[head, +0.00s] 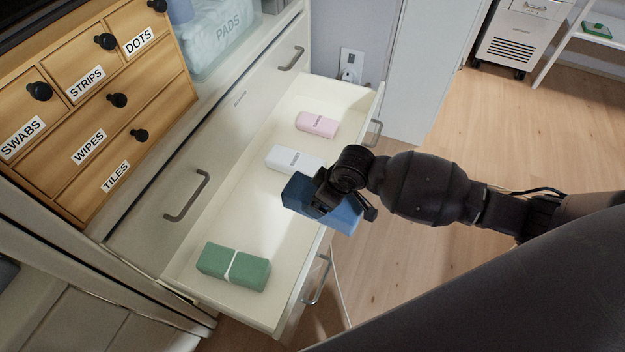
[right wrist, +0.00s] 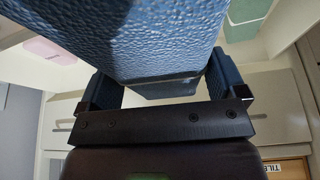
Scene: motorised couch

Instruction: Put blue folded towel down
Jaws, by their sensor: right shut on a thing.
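The blue folded towel (head: 343,217) is held by my right gripper (head: 322,203) over the open drawer, across its right-hand wall. In the right wrist view the blue folded towel (right wrist: 140,40) fills the top, between the two fingers of my right gripper (right wrist: 158,88). I cannot tell whether the towel touches the drawer. The white drawer (head: 228,222) is pulled out. In it lie a green folded bundle with a white band (head: 233,267), a white item (head: 293,160) and a pink item (head: 317,124). My left gripper is not in view.
A wooden box of small labelled drawers (head: 90,100) stands on the cabinet at left, beside a clear bin marked PADS (head: 222,40). The drawer has bare floor between the white item and green bundle. A metal handle (head: 318,281) sticks out at the right.

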